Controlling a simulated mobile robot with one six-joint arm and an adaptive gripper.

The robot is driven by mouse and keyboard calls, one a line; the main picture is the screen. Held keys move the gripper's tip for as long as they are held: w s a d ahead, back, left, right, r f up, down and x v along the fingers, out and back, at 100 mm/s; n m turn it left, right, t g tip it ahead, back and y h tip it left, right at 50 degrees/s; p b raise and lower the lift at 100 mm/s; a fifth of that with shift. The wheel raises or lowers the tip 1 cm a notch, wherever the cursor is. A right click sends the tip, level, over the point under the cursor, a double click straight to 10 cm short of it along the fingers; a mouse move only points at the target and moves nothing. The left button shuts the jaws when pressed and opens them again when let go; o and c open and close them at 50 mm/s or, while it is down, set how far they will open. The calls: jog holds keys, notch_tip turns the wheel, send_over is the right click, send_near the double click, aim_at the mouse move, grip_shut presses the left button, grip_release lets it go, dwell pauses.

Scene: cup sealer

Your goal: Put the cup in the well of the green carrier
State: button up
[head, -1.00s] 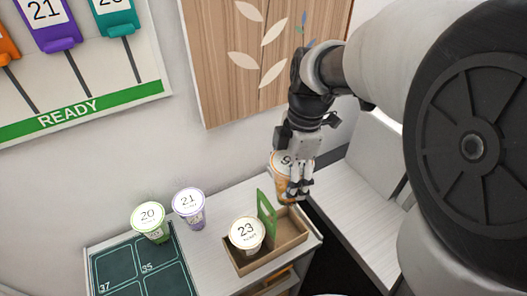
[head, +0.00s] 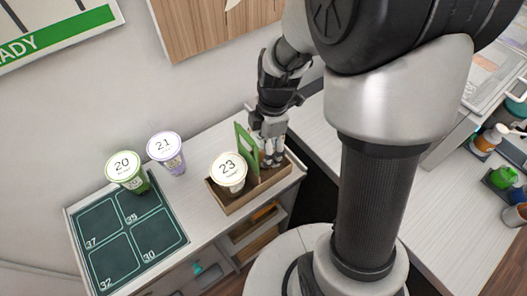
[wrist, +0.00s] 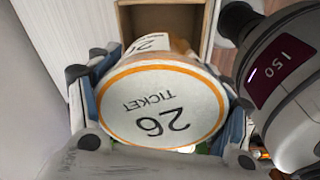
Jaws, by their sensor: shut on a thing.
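The carrier is a tan open box (head: 235,208) with a green upright divider (head: 245,150). A cup with lid 23 (head: 229,170) stands in its left part. My gripper (head: 270,158) is over the right part, beside the divider. In the wrist view my gripper (wrist: 163,105) is shut around a white cup with an orange rim (wrist: 165,100); its lid reads 26 TICKET. The head view hides this cup behind my gripper, so I cannot tell its height above the carrier floor.
A green-rimmed cup 20 (head: 125,168) and a purple-rimmed cup 21 (head: 165,150) stand left of the carrier, near a dark numbered mat (head: 130,236). A wall stands behind. A white counter (head: 430,190) is at the right.

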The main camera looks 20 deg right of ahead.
jog(key=shift+f+b, duration=0.4)
jog(key=shift+f, duration=1.5)
jog(key=shift+f, duration=0.1)
jog(key=o, duration=1.5)
jog(key=shift+o, duration=0.2)
jog(key=r+p, duration=0.1)
jog(key=r, duration=0.3)
jog(key=d+r+p, duration=0.1)
jog(key=r, duration=0.7)
jog(key=shift+d+p, duration=0.2)
jog(key=shift+p, duration=0.2)
jog(key=s+r+m+t, duration=0.2)
jog(key=s+r+m, duration=0.4)
jog(key=m, duration=0.3)
jog(key=s+a+r+m+t+h, duration=0.1)
jog(key=s+r+m+t, duration=0.1)
jog(key=s+r+m, duration=0.3)
jog(key=s+m, duration=0.4)
jog(key=shift+a+r+m+t, duration=0.15)
jog(key=shift+r+m+t, duration=0.15)
jog(key=shift+r, duration=0.1)
